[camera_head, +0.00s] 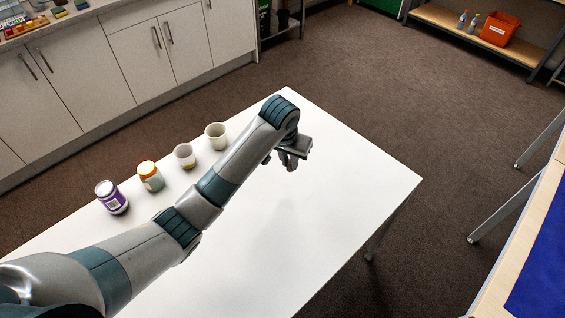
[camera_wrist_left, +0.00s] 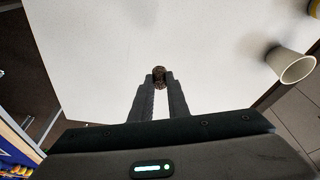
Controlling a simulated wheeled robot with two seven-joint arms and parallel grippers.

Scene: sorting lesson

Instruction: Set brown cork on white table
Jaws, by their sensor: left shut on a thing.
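My left gripper (camera_head: 290,163) hangs over the far right part of the white table (camera_head: 330,205). In the left wrist view my left gripper (camera_wrist_left: 159,80) is shut on the small brown cork (camera_wrist_left: 159,74), which sits between its fingertips. The table top (camera_wrist_left: 120,35) lies behind the cork; I cannot tell whether the cork touches it. In the head view the cork is hidden or too small to make out. My right gripper is not in view.
Along the table's left side stand a purple jar (camera_head: 111,197), an orange-lidded jar (camera_head: 150,176), a cup (camera_head: 185,156) and a white cup (camera_head: 216,136). The white cup also shows in the left wrist view (camera_wrist_left: 291,66). The table's right part is clear.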

